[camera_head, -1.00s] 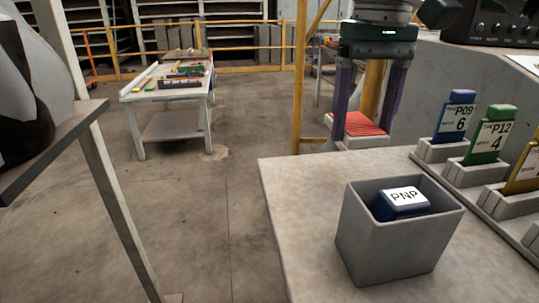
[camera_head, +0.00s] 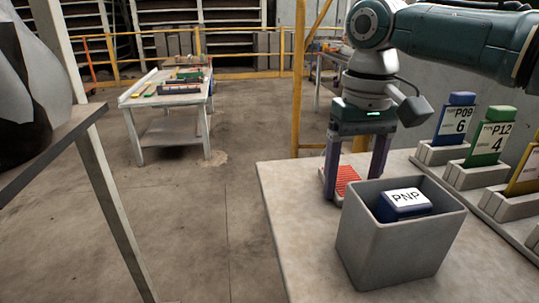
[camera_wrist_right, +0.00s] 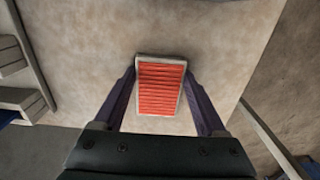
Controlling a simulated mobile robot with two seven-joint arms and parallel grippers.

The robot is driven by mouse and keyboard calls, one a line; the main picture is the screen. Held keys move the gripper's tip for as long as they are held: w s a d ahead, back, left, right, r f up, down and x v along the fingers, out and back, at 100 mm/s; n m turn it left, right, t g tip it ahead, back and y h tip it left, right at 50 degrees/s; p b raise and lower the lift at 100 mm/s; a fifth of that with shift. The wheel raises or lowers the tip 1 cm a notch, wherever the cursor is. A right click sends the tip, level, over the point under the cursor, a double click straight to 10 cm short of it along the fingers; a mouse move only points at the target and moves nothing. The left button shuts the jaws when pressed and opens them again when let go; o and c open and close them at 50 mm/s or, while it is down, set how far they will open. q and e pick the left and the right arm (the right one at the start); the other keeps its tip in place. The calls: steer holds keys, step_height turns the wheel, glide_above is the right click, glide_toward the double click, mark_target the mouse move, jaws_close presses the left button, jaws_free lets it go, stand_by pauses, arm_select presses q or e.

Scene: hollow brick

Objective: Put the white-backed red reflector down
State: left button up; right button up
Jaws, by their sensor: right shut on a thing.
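The white-backed red reflector (camera_head: 346,178) is between the fingers of my right gripper (camera_head: 356,190), its ribbed red face showing and a pale rim around it. In the right wrist view the reflector (camera_wrist_right: 160,90) sits between the two fingertips of the right gripper (camera_wrist_right: 160,78), which is shut on it by its sides. The gripper points down over the far left part of the grey table (camera_head: 290,210), behind the grey bin. The reflector is low, close to the tabletop; I cannot tell whether it touches. The bin hides part of the gripper's lower right side. My left gripper is not in view.
The open grey bin (camera_head: 395,250) holds a blue block labelled PNP (camera_head: 405,203). Blue (camera_head: 455,120) and green (camera_head: 489,137) tagged pieces stand in grey holders on the right. The tabletop left of the bin is clear. Another table (camera_head: 168,98) stands far back.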

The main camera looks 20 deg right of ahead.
steer(key=o, duration=1.3)
step_height(320, 180, up, 12)
steer(key=shift+r+p, duration=0.2)
steer(key=shift+p, duration=0.5)
